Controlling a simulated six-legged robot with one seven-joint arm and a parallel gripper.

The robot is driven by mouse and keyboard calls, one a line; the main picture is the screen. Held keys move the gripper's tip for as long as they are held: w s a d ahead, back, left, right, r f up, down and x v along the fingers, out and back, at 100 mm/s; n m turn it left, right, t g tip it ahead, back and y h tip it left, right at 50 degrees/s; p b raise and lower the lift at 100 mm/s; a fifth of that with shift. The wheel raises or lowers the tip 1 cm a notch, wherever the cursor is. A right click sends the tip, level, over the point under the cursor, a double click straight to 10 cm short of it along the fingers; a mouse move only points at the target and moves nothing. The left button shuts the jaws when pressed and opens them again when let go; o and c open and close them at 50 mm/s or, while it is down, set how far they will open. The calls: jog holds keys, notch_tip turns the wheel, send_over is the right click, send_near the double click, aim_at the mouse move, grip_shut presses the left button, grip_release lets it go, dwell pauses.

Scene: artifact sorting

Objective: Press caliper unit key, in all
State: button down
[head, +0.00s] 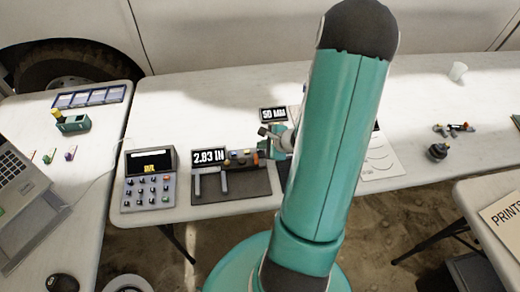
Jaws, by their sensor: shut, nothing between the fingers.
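The caliper station (236,188) sits on the white table at centre left, on a dark pad. Its display (208,157) reads "2.83 IN". A dark key panel (243,160) with small coloured keys is right of the display. Caliper jaws (210,183) stand on the pad below the display. My gripper (266,147) is at the right end of the key panel, shut and empty, and small in the view. My teal arm hides part of the area right of it. I cannot tell whether the fingertips touch a key.
A keypad device (149,190) stands left of the caliper station. A second display (273,114) stands behind, and printed sheets (379,158) lie right of my arm. A white cup (457,71) and small dark objects (438,152) are on the right. The table's back is clear.

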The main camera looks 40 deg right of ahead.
jog(key=shift+f, duration=0.5)
dwell(0.7)
jog(key=shift+r, duration=0.75)
jog(key=shift+r, duration=2.5)
